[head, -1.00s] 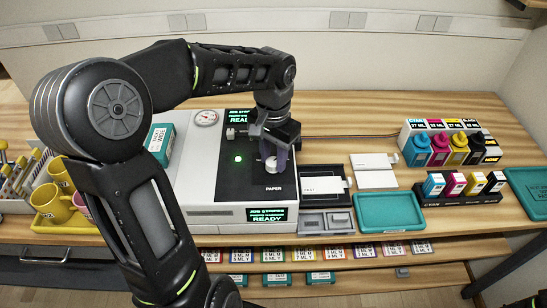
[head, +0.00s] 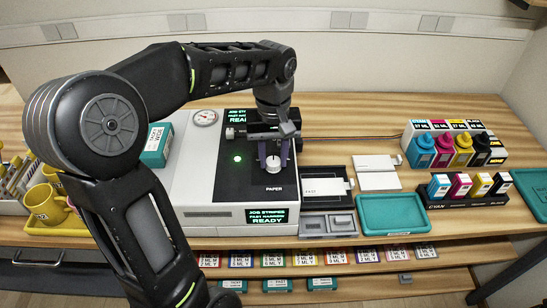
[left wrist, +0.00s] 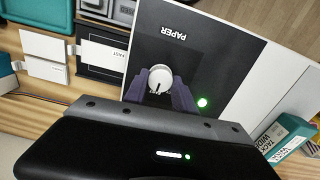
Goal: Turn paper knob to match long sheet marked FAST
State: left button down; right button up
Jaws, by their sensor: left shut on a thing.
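The white paper knob (head: 273,164) stands on the black top panel of the press (head: 230,185), beside the word PAPER. My left gripper (head: 276,155) points down, its two purple fingers shut on either side of the knob. In the left wrist view the knob (left wrist: 158,79) shows a dark pointer line, with the fingers around its near side. A white sheet (head: 325,187) marked FAST lies in a dark tray right of the press; its label also shows in the left wrist view (left wrist: 105,53). The front screen (head: 267,216) reads JOB STRIPES, FAST NARROW, READY. My right gripper is out of view.
Shorter white cards (head: 378,172) lie right of the FAST sheet. A teal tray (head: 392,213) and ink bottles (head: 445,150) stand farther right. Yellow mugs (head: 45,205) and a teal box (head: 157,145) are at left. A round gauge (head: 205,117) is on the press.

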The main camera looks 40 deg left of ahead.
aim_at(273, 160)
pick_arm(q)
jog(key=shift+n, duration=0.3)
jog(key=c, duration=1)
grip_release()
jog(key=shift+r, duration=0.1)
notch_tip(273, 160, up, 8)
jog(key=shift+f, duration=0.15)
jog(key=shift+f, duration=0.1)
